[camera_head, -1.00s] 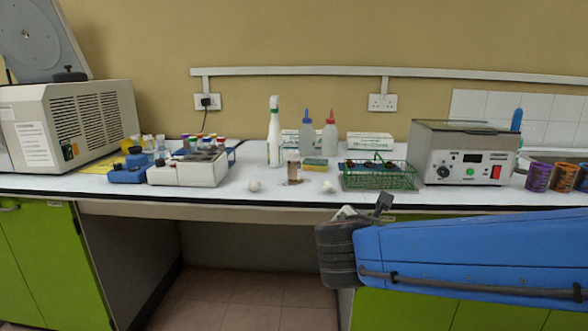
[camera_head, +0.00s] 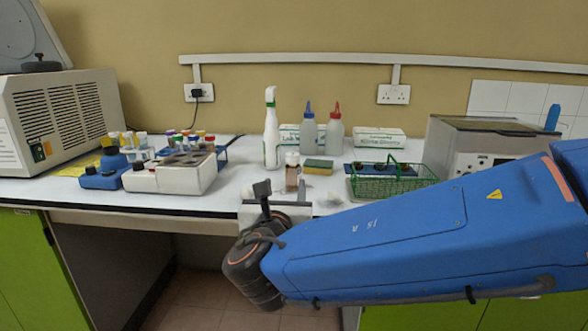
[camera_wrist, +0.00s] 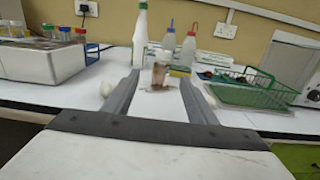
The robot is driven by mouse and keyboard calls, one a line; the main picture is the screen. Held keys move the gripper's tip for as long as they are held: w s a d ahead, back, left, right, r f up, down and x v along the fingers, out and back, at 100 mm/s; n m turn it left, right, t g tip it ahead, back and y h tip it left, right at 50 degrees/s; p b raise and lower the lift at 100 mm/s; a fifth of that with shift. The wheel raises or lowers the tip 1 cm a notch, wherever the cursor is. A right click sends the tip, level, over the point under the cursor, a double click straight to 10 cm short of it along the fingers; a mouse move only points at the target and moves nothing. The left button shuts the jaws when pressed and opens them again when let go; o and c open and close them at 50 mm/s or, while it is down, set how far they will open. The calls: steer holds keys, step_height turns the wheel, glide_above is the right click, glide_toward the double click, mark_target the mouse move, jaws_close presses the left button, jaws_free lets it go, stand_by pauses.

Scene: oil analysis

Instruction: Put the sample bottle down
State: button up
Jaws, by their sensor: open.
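The sample bottle (camera_head: 292,175), small with a pale cap and brown contents, stands upright on the white bench near its front edge. It also shows in the wrist view (camera_wrist: 159,76), between the lines of my two fingers and around the level of their tips. A brown patch lies at its foot. My gripper (camera_head: 280,195) is open at the bench's front edge, just in front of the bottle; it also shows in the wrist view (camera_wrist: 160,88). I see gaps between the bottle and both fingers. I cannot tell whether the tips reach past the bottle.
A yellow-green sponge (camera_head: 318,167) and a white spray bottle (camera_head: 271,135) stand close behind the bottle. A green wire basket (camera_head: 390,182) is to the right. A white tube block (camera_head: 180,173) is to the left. Small white objects lie either side of the bottle, one here (camera_wrist: 106,89).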

mark_target(292, 160)
steer(key=w, duration=1.2)
steer(key=shift+w+d, duration=0.1)
steer(key=shift+d, duration=0.15)
steer(key=shift+w+d+r, duration=0.15)
steer(key=shift+w, duration=0.7)
steer(key=shift+w+d+r, duration=0.1)
steer(key=shift+w+r, duration=0.05)
steer(key=shift+w, duration=0.75)
steer(key=shift+w+d+r, duration=0.15)
steer(key=shift+w, duration=0.7)
steer(key=c, duration=1.3)
steer(key=shift+r, duration=0.1)
step_height(292, 160, up, 10)
steer(key=shift+f, duration=0.1)
